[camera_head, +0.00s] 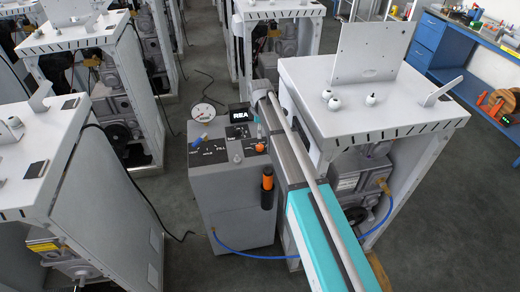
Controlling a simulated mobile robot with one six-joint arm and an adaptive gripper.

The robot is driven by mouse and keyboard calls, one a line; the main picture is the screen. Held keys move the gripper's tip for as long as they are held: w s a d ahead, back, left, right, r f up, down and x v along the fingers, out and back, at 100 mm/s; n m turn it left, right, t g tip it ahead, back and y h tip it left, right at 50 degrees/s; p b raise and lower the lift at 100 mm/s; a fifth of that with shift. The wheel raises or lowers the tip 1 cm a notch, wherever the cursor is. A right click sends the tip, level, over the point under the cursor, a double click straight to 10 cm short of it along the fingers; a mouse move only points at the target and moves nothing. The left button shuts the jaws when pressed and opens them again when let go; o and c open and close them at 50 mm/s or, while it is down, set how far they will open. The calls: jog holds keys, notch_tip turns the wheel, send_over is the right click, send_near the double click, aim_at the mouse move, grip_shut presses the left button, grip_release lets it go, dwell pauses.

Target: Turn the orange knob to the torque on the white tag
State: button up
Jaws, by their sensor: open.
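The orange knob (260,147) is small and sits at the right end of the top panel of a grey cabinet (235,205) in the middle. Its pointer and scale are too small to read. I cannot make out a white tag with a torque value. A black display (239,115) at the back of the cabinet shows the letters "REA". A blue handle (199,140) lies at the panel's left, near small printed labels. My gripper is not in view.
A long teal and grey beam (306,220) runs along the cabinet's right side. A black and orange tool (267,188) hangs at the cabinet's front right. A white-topped frame (420,122) stands at right, others at left. A blue hose (240,256) crosses in front. Grey floor lies open left of the cabinet.

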aim_at(260, 146)
jog(key=shift+f+b, duration=3.95)
jog(key=shift+f, duration=0.3)
grip_shut()
